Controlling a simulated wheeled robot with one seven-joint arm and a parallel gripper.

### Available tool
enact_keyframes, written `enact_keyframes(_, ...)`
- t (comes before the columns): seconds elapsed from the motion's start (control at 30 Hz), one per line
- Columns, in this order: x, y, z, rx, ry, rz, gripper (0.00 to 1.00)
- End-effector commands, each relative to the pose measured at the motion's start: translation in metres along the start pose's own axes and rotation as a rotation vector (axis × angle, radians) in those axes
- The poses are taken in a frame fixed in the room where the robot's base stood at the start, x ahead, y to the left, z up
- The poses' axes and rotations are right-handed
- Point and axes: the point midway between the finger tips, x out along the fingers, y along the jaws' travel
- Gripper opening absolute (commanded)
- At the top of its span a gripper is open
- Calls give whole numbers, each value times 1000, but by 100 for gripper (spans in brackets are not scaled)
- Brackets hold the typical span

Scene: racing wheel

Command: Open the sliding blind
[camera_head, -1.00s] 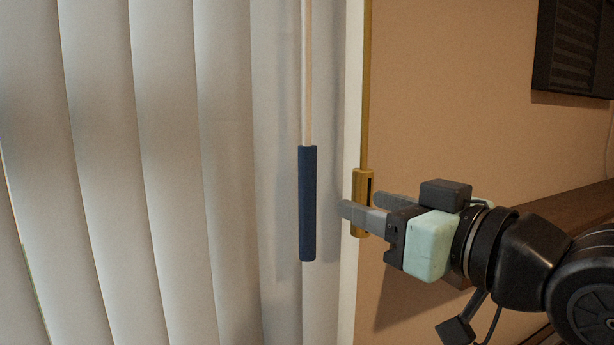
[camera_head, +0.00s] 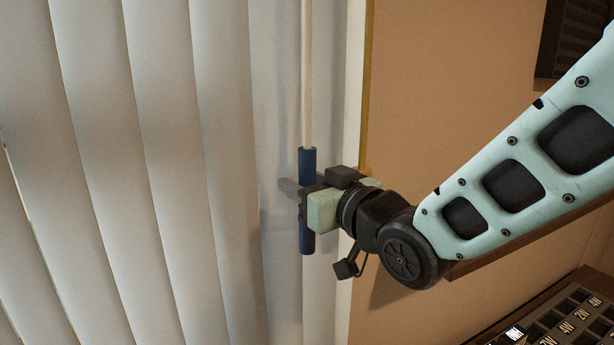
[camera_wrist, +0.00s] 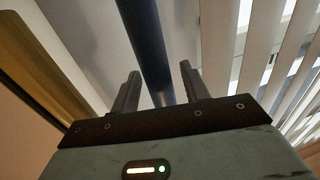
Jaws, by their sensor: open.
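The blind (camera_head: 165,170) hangs in long pale vertical slats across the left of the head view. Its wand is a thin light rod (camera_head: 307,75) with a dark blue handle (camera_head: 307,160) at the lower end. My gripper (camera_head: 287,187) is at the middle of the handle, which partly hides behind the gripper body. In the wrist view, my gripper (camera_wrist: 160,85) is open, and the blue handle (camera_wrist: 150,45) runs between its two fingers with gaps on both sides. The slats (camera_wrist: 285,60) show at the right there.
A white frame edge (camera_head: 355,90) and a tan wall (camera_head: 450,80) stand right of the blind. A gold-brown strip (camera_wrist: 40,70) runs along the wrist view's left. A dark panel (camera_head: 570,40) is at upper right, and a rack of labelled dark blocks (camera_head: 570,325) at lower right.

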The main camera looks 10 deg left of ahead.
Motion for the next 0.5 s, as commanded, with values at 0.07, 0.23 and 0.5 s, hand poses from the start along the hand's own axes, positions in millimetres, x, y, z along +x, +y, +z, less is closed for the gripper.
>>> enact_keyframes(0.07, 1, 0, 0, 0, 0, 0, 45)
enact_keyframes(0.23, 1, 0, 0, 0, 0, 0, 45)
enact_keyframes(0.5, 1, 0, 0, 0, 0, 0, 0)
